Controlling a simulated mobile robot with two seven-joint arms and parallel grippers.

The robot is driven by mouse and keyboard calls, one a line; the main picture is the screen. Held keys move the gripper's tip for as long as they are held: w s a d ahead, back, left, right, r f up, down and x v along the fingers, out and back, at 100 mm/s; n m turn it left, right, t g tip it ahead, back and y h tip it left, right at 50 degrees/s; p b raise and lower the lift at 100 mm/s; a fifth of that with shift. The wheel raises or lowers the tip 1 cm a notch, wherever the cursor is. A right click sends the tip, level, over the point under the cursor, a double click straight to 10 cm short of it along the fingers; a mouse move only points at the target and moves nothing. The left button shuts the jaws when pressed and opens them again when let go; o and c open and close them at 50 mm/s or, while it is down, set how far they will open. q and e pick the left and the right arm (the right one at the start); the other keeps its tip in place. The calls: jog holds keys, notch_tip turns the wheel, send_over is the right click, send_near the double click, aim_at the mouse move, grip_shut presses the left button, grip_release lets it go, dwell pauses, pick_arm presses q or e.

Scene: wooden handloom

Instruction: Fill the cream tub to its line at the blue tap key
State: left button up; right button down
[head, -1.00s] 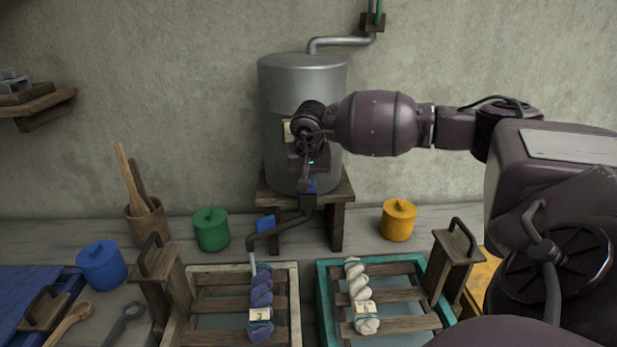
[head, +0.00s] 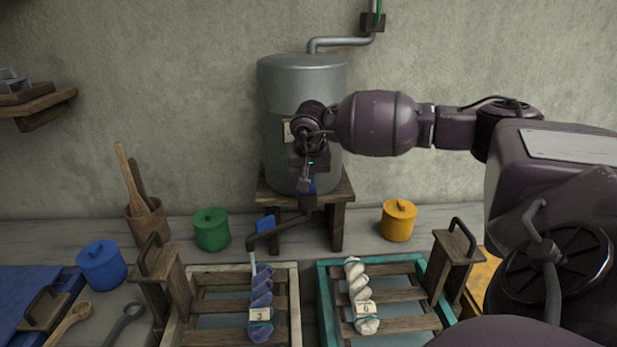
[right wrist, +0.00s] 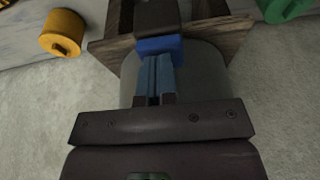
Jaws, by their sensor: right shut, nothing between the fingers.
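The cream tub (head: 293,290) stands on the bench at lower centre, with wooden slats across it and a purple-blue skein (head: 261,303) on them. Pale water shows between the slats; I cannot make out the fill line. A dark spout (head: 285,230) reaches over its back edge, and a thin pale stream (head: 252,261) hangs below the spout's end. That gripper is shut and empty. In the right wrist view its fingers point at the blue key (right wrist: 158,47), touching or nearly so.
A teal tub (head: 323,290) with a white skein (head: 360,296) stands to the right. The grey tank (head: 285,80) sits on a wooden stand (head: 337,215). Green (head: 211,230), blue (head: 102,265) and yellow (head: 398,220) lidded pots stand around.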

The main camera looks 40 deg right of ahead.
pick_arm(q)
jog(key=shift+s+f, duration=0.25)
pick_arm(e)
jog(key=shift+s+a+f, duration=0.2)
jog(key=shift+s+f, duration=0.05)
jog(key=shift+f, duration=0.5)
pick_arm(q)
jog(key=shift+w+r, duration=0.2)
jog(key=shift+w, duration=0.2)
jog(key=shift+s+f, duration=0.15)
jog(key=shift+s, duration=0.2)
jog(key=shift+w+r, duration=0.25)
jog(key=shift+w, duration=0.25)
jog(key=shift+s+f, duration=0.1)
pick_arm(e)
jog(key=shift+r, duration=0.25)
jog(key=r+p, duration=0.1)
jog(key=r, duration=0.2)
jog(key=r+p, duration=0.1)
jog(key=r, duration=0.1)
jog(key=shift+w+r, duration=0.2)
jog(key=shift+r, duration=0.2)
pick_arm(q)
jog(key=shift+w+d+r, duration=0.15)
jog(key=shift+d+r, duration=0.05)
jog(key=shift+r, duration=0.45)
jog(key=shift+w+d+r, duration=0.15)
jog(key=shift+r, duration=0.45)
pick_arm(e)
jog(key=v, duration=0.9)
